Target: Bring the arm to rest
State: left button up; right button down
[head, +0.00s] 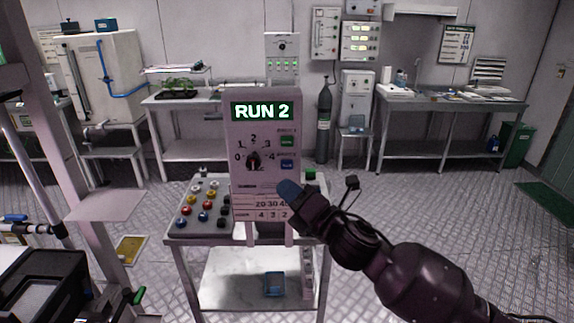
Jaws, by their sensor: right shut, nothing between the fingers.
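My right arm comes in from the lower right. Its gripper (290,192) is shut and empty, with a blue tip, in front of the lower right part of the grey control panel (238,143). I cannot tell whether it touches the panel. The panel's green display (262,111) reads "RUN 2". Below it are a black dial (254,160) with numbers around it, a green button (287,141) and a blue button (287,164). My left gripper is not in view.
The panel stands on a metal cart (183,229) with several coloured knobs on its left side. A blue item (274,284) lies on the cart's lower shelf. A steel bench (450,104) and a gas cylinder (324,120) stand behind.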

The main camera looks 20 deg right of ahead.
dwell(0.6)
jog(key=s+d+f+m+g+h, duration=0.1)
jog(key=s+d+f+m+h, duration=0.2)
jog(key=f+m, duration=0.7)
jog(key=s+d+f+m+g+h, duration=0.1)
jog(key=s+d+f+m+h, duration=0.2)
jog(key=f+m, duration=0.65)
jog(key=s+d+f+m+g+h, duration=0.2)
jog(key=s+f+m, duration=0.2)
jog(key=s+f, duration=0.3)
jog(key=s+d+f+m+g+h, duration=0.1)
jog(key=s+f+m, duration=0.4)
jog(key=s, duration=0.6)
notch_tip(320, 180, down, 2)
jog(key=shift+s+d+f+g+h, duration=0.15)
jog(key=shift+d+f+g+h, duration=0.2)
jog(key=shift+d+g, duration=0.55)
jog(key=shift+d+r+m, duration=0.1)
jog(key=shift+m, duration=0.15)
